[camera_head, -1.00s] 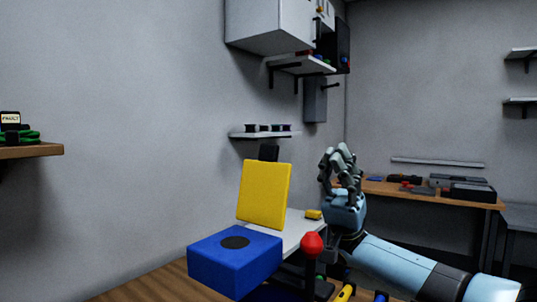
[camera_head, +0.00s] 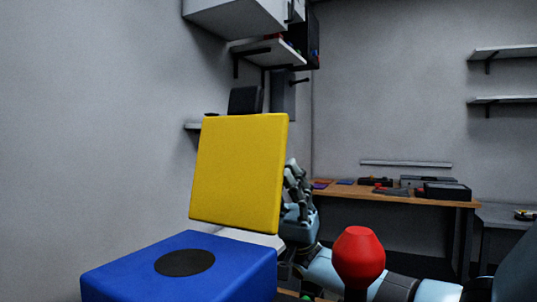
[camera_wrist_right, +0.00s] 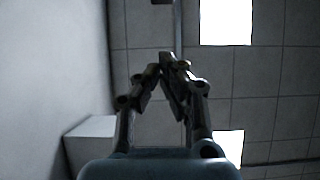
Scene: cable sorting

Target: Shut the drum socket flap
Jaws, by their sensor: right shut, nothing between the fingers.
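The drum socket is a blue box (camera_head: 120,278) with a dark round opening (camera_head: 185,262) on top, at the lower left of the head view. Its yellow flap (camera_head: 240,170) stands open, nearly upright, above the back of the box. My right gripper (camera_head: 293,170) points upward just right of the flap and is partly hidden behind its right edge. I cannot tell whether it touches the flap. In the right wrist view its fingers (camera_wrist_right: 168,64) meet at the tips, shut and empty, against the ceiling. My left gripper is not in view.
A red knob (camera_head: 359,258) stands in front of my right forearm. A grey wall runs close on the left. A white cabinet (camera_head: 235,15) and shelf (camera_head: 270,50) hang above. A wooden bench (camera_head: 400,198) with tools stands at the back right.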

